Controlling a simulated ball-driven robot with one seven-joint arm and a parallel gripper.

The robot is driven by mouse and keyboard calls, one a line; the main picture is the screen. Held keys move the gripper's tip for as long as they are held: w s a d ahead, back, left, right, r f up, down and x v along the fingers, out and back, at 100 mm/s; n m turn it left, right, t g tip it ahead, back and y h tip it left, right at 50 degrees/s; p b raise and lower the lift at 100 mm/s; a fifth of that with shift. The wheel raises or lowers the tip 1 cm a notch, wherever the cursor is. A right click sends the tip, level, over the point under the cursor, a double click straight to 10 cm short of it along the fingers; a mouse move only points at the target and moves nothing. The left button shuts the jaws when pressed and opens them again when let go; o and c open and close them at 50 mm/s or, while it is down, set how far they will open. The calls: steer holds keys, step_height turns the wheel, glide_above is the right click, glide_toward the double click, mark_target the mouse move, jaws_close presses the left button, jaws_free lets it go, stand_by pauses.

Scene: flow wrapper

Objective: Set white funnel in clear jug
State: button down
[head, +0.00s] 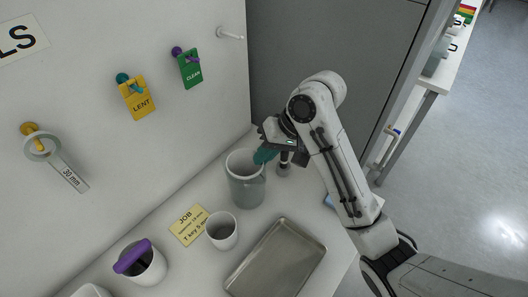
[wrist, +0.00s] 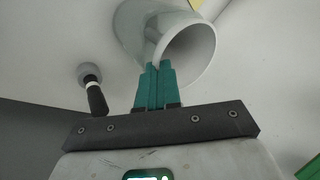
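The clear jug (head: 246,192) stands on the bench as a greyish see-through cylinder. The white funnel (head: 236,163) shows as a pale, wide-rimmed piece at the jug's top, in line with it; I cannot tell how deep it sits. In the wrist view the funnel's round white mouth (wrist: 208,42) opens toward the camera, with the greyish jug wall (wrist: 133,22) behind it. My gripper (head: 264,156) comes from the right. Its teal fingers (wrist: 157,68) are close together with the funnel's rim between their tips. The funnel's lower end is hidden.
A white cup (head: 222,233) and a yellow job card (head: 188,226) are close in front of the jug, with a metal tray (head: 277,262) to the right. A small black-handled tool (wrist: 94,90) stands beside the jug. Tags hang on the wall behind.

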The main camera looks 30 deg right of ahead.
stand_by(0.3)
steer(key=c, duration=1.3)
jaws_free()
steer(key=shift+o, duration=0.2)
steer(key=shift+f, duration=0.1)
steer(key=shift+s+f, duration=0.1)
steer(key=o, duration=0.4)
steer(key=shift+c, duration=0.2)
steer(key=shift+r, duration=0.25)
step_height(320, 180, up, 8)
steer(key=p, duration=0.9)
